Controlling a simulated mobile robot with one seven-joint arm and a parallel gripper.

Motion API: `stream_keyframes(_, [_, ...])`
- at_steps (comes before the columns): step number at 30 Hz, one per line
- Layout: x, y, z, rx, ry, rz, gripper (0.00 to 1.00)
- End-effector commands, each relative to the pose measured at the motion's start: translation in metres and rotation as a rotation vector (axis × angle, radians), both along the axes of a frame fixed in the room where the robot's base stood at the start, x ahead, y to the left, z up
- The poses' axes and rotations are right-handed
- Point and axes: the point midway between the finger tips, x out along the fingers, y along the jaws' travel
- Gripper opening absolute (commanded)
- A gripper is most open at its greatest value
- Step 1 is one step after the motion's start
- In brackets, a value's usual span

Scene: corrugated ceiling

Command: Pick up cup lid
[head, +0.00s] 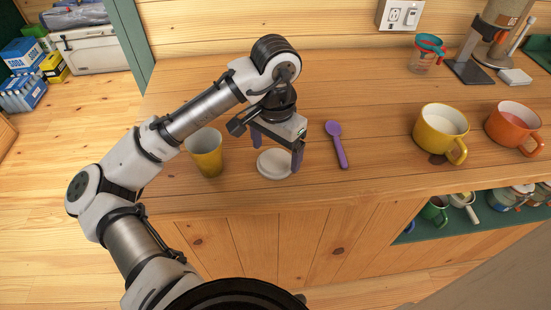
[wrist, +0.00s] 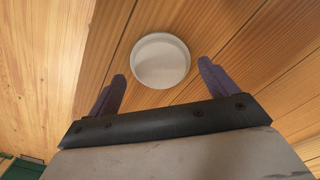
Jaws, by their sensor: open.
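The cup lid (head: 274,163) is a round white disc lying flat on the wooden counter near its front edge. It also shows in the wrist view (wrist: 160,61), beyond the fingertips and between their lines. My gripper (head: 277,156) is open and empty, with its two purple fingers apart. In the head view the fingers are above the lid, one toward its upper left and one at its right edge. In the wrist view the fingertips (wrist: 162,70) are either side of the lid's near part. I cannot tell their exact height above the counter.
A yellow cup (head: 206,153) stands left of the lid. A purple spoon (head: 337,145) lies just to its right. A yellow mug (head: 440,132) and an orange mug (head: 513,127) stand farther right. The counter (head: 370,100) is clear behind the spoon.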

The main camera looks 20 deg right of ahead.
Motion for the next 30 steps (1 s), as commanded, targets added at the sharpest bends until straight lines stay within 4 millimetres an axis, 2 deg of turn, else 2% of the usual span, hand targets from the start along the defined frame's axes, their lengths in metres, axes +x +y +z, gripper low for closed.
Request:
stream_keyframes(4, [0.0,0.001,-0.015,0.0,-0.001,0.002,0.85])
stream_keyframes(11, [0.0,0.001,-0.018,0.001,-0.002,0.002,0.85])
stream_keyframes(12, [0.0,0.001,-0.018,0.001,-0.002,0.002,0.84])
stream_keyframes(20, [0.0,0.0,-0.018,0.0,-0.002,0.001,0.51])
stream_keyframes(30, [0.001,0.0,-0.016,0.0,-0.002,0.002,0.5])
